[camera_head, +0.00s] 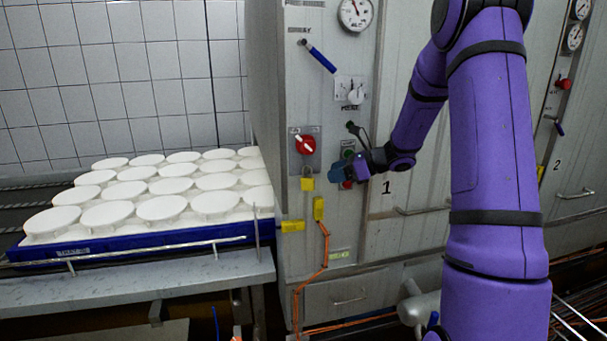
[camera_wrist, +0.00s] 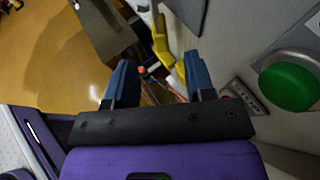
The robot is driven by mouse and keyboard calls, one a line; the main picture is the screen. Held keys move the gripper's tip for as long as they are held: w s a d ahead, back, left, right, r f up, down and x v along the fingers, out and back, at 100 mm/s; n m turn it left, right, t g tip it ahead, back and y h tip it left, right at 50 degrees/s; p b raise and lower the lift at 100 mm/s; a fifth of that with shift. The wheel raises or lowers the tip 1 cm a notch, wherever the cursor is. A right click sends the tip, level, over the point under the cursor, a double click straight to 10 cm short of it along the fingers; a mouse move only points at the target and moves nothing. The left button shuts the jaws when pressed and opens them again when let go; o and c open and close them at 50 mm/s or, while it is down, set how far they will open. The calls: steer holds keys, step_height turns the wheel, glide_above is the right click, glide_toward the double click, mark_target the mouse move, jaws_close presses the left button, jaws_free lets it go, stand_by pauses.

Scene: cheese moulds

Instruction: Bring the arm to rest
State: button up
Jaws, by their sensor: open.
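My purple arm reaches in from the right in the head view, bent at the elbow. My gripper (camera_head: 343,172) is in front of the control panel of the grey cabinet marked 1. In the wrist view my gripper (camera_wrist: 160,85) has its two blue fingers apart with nothing held between them. A green button (camera_wrist: 288,86) is close to the right of the fingers there; it also shows in the head view (camera_head: 348,154), just above the gripper. A red button (camera_head: 347,184) is partly hidden by the gripper.
A red rotary switch (camera_head: 305,145) and a yellow padlock (camera_head: 307,184) are left of my gripper. A blue-handled lever (camera_head: 321,59) is above. A blue tray (camera_head: 140,245) of several white moulds stands at left.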

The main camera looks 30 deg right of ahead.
steer(key=s+a+r+n+g+h, duration=0.1)
steer(key=s+a+r+n+g, duration=0.2)
steer(key=s+a+r+n, duration=0.35)
steer(key=s+a+r+n+g+h, duration=0.2)
steer(key=s+a+r+n+g, duration=0.15)
steer(key=s+a+n, duration=0.5)
steer(key=s+a+r+n+t+h, duration=0.2)
steer(key=s+n+h, duration=0.4)
steer(key=s+n, duration=0.6)
steer(key=shift+s+a+r+h, duration=0.3)
steer(key=shift+s+a+r, duration=0.3)
steer(key=shift+s, duration=3.15)
steer(key=shift+d+r, duration=0.1)
